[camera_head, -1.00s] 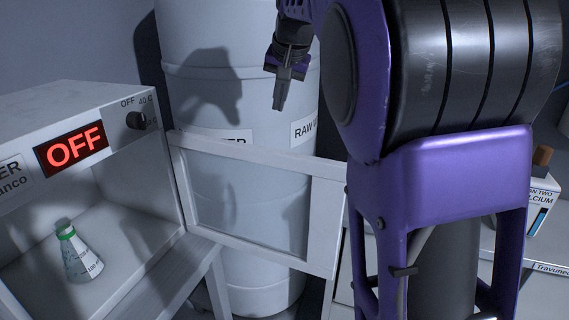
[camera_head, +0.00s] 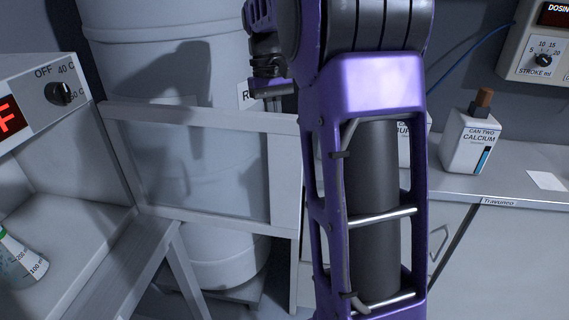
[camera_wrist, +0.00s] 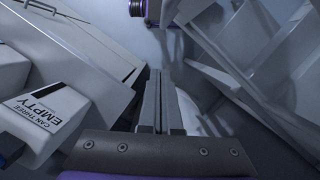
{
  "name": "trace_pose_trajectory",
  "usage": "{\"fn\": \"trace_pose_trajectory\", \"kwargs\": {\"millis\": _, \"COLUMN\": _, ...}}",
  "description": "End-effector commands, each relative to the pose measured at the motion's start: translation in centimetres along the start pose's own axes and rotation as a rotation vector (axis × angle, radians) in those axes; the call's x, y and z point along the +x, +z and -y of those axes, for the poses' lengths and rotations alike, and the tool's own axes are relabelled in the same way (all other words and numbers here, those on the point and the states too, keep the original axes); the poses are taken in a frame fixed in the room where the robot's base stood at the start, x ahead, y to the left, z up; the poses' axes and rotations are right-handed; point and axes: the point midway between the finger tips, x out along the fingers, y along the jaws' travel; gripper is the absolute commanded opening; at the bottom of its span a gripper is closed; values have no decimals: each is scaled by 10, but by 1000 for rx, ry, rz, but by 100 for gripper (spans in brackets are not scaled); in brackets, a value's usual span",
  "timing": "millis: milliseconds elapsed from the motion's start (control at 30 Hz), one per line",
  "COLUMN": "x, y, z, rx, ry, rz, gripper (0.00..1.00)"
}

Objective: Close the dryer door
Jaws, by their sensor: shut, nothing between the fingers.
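The dryer (camera_head: 30,112) stands at the left edge of the head view, partly cut off. Its door (camera_head: 205,118), a pale frame with a clear pane, is swung wide open to the right, in front of a barrel. My gripper (camera_head: 270,88) is just above the door's top rail, towards its free right edge; its fingertips are hard to make out there. In the wrist view its fingers (camera_wrist: 158,78) are together and empty. I cannot tell whether they touch the door. A green-capped flask (camera_head: 20,258) is inside the dryer.
A large barrel (camera_head: 165,60) stands behind the door. A counter (camera_head: 510,190) at the right holds a calcium can (camera_head: 470,138) below a dosing unit (camera_head: 540,45). In the wrist view an empty-labelled can (camera_wrist: 40,118) is close at left.

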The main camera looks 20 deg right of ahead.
Motion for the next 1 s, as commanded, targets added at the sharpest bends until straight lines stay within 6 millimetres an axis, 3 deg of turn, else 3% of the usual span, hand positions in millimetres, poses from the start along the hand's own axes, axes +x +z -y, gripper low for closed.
{"fn": "trace_pose_trajectory", "kwargs": {"millis": 33, "x": 14, "y": 0, "z": 0, "rx": 0, "ry": 0, "rz": 2, "gripper": 0}}
{"fn": "trace_pose_trajectory", "kwargs": {"millis": 167, "x": 40, "y": 1, "z": 0, "rx": 0, "ry": 0, "rz": 1, "gripper": 0}}
{"fn": "trace_pose_trajectory", "kwargs": {"millis": 300, "x": 40, "y": 22, "z": 0, "rx": 1, "ry": 0, "rz": -3, "gripper": 0}}
{"fn": "trace_pose_trajectory", "kwargs": {"millis": 500, "x": 44, "y": 37, "z": 0, "rx": 1, "ry": 0, "rz": -1, "gripper": 0}}
{"fn": "trace_pose_trajectory", "kwargs": {"millis": 1000, "x": 44, "y": 40, "z": 0, "rx": 5, "ry": -1, "rz": -2, "gripper": 0}}
